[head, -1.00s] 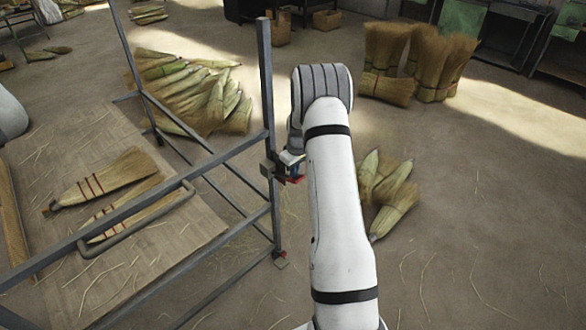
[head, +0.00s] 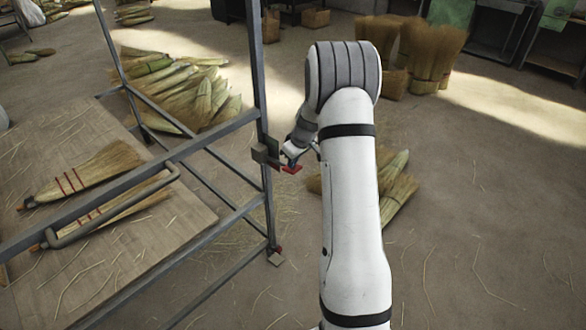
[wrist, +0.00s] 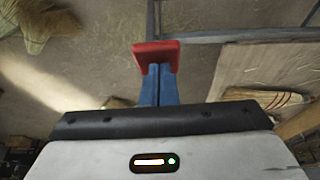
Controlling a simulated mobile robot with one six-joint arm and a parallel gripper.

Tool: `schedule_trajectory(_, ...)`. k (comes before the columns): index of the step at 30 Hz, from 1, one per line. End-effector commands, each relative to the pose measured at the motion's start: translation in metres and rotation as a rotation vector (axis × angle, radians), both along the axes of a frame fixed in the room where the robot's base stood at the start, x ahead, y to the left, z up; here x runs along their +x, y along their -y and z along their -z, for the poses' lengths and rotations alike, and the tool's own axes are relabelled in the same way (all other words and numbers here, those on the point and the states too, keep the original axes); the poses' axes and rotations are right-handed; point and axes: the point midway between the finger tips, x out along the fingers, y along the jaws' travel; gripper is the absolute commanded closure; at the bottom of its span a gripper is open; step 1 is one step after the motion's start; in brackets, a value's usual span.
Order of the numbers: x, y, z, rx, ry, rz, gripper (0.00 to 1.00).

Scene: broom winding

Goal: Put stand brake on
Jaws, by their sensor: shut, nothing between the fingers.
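The stand (head: 262,110) is a grey metal frame on the left of the head view. A small box on its near post (head: 265,153) has a red brake handle (head: 291,169) sticking out to its right. My gripper (head: 291,161) is at that handle, partly hidden by my arm's wrist. In the wrist view, my blue fingers (wrist: 156,78) are together with nothing between them. The red handle (wrist: 155,53) is right at their tips; I cannot tell whether they touch. A second red piece (head: 278,249) is at the post's foot.
Finished brooms (head: 90,172) lie on a wooden board (head: 150,220) inside the stand. Broom bundles (head: 195,90) lie behind it, and more (head: 398,185) lie behind my arm. Upright bundles (head: 430,60) stand farther back. Floor at the right is clear.

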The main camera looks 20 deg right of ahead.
Motion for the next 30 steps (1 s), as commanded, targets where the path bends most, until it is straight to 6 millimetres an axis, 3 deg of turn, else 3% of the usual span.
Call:
schedule_trajectory(1,-0.001,-0.001,0.013,0.006,0.016,-0.002,1.0)
schedule_trajectory(30,-0.012,0.0,0.06,0.143,0.314,-0.011,1.0)
